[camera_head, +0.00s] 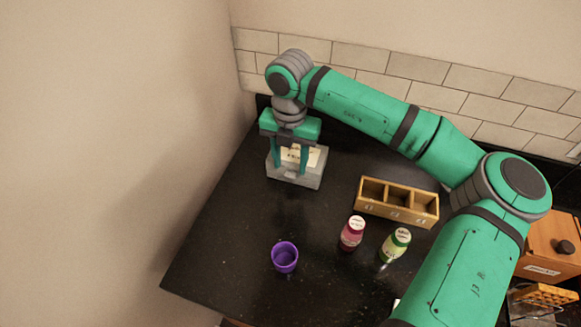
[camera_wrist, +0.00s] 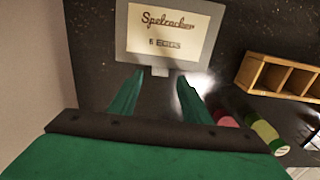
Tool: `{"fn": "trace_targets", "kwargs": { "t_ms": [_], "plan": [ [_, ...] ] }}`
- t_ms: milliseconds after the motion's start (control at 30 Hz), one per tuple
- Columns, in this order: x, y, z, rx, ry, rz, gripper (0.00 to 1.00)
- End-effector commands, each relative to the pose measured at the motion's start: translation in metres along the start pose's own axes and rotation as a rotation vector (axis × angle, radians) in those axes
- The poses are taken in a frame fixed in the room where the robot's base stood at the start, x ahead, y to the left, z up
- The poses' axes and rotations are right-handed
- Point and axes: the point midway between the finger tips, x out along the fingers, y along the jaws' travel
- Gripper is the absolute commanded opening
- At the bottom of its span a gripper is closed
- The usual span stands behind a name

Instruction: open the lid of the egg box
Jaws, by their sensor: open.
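The egg box (camera_head: 297,178) is a small grey carton with a pale label, at the back left of the dark counter. In the wrist view the egg box (camera_wrist: 168,37) is at the top middle, its label reading "6 EGGS", with a small tab at its near edge. Its lid looks shut. My gripper (camera_head: 291,171) is open, pointing down at the box in the head view and hiding part of it. In the wrist view my gripper (camera_wrist: 162,78) has its two fingers apart, with the tab near and between their tips. I cannot tell whether they touch it.
A wooden box with three compartments (camera_head: 397,217) stands to the right. A pink bottle (camera_head: 351,235), a green bottle (camera_head: 393,247) and a purple cup (camera_head: 285,257) stand nearer. A wall is close on the left. The counter between box and cup is clear.

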Motion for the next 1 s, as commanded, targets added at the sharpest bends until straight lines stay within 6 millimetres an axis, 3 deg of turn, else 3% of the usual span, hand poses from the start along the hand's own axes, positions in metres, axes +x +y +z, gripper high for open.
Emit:
{"fn": "trace_targets", "kwargs": {
  "t_ms": [233, 600, 800, 1000],
  "plan": [
    [0.026, 0.0, 0.0, 0.001, 0.0, 0.001, 0.44],
    [0.03, -0.001, 0.0, 0.001, 0.0, 0.001, 0.44],
    [0.03, -0.001, 0.0, 0.001, 0.0, 0.001, 0.0],
    [0.029, -0.001, 0.001, 0.001, -0.001, 0.0, 0.0]
  ]
}}
